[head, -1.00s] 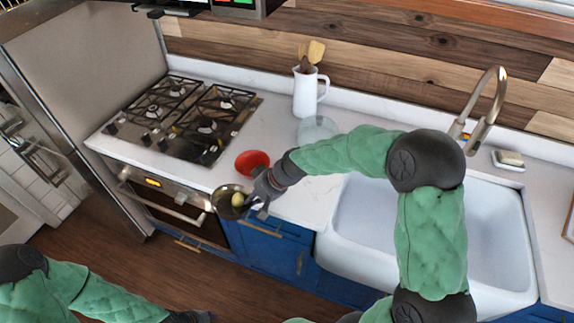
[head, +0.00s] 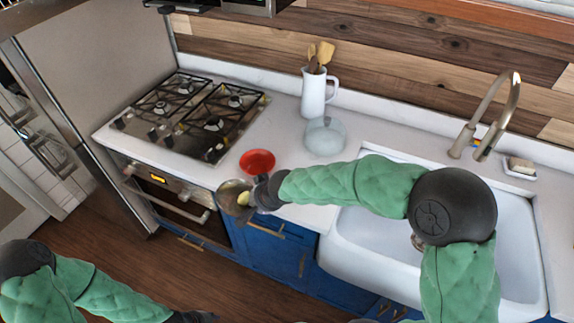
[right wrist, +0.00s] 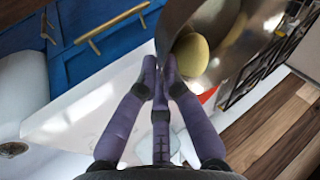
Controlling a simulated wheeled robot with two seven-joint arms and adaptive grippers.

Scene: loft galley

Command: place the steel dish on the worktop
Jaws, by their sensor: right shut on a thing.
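The steel dish (head: 228,196) hangs in front of the worktop's front edge, by the oven's right side. A yellow-green round fruit (head: 243,199) lies in it. My right gripper (head: 256,194) is shut on the dish's rim. In the right wrist view the dish (right wrist: 245,50) looks steeply tilted, with the fruit (right wrist: 190,54) near the fingers (right wrist: 162,78). The white worktop (head: 222,172) runs behind the dish. My left gripper (head: 200,317) is at the bottom edge, low over the floor; its fingers are too unclear to read.
A red bowl (head: 257,160) stands on the worktop just behind the dish. A glass bowl (head: 325,137) and a white utensil jug (head: 314,95) stand farther back. The gas hob (head: 190,112) is left, the white sink (head: 375,235) right. Clear worktop lies around the red bowl.

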